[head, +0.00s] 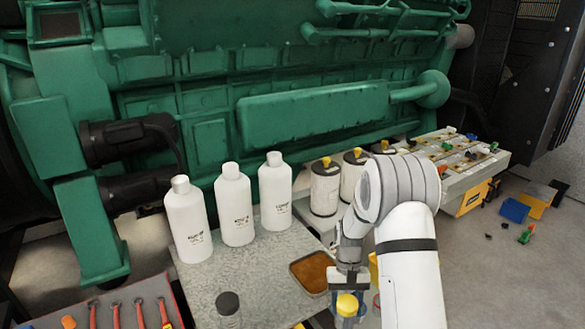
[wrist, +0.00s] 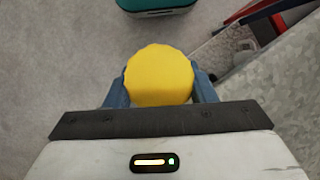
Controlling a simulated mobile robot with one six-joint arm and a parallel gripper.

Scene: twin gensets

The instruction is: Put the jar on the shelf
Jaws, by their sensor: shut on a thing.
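A jar with a ribbed yellow lid (head: 347,304) is at the bottom of the head view, below my wrist. In the wrist view the yellow lid (wrist: 158,77) sits between my two blue-grey fingers, and my gripper (wrist: 160,90) is shut on the jar. The lid hides the jar's body in the wrist view. The jar is beside the front right edge of a grey metal surface (head: 245,275), over the floor. I cannot tell whether this surface is the shelf; no other clear shelf shows.
Three white bottles (head: 237,205) stand on the metal surface, with a brown-filled tray (head: 312,272) and a dark-lidded clear jar (head: 228,304). White canisters (head: 324,188) stand behind my arm. A red tool tray (head: 130,305) is at lower left. The green engine (head: 310,118) blocks the back.

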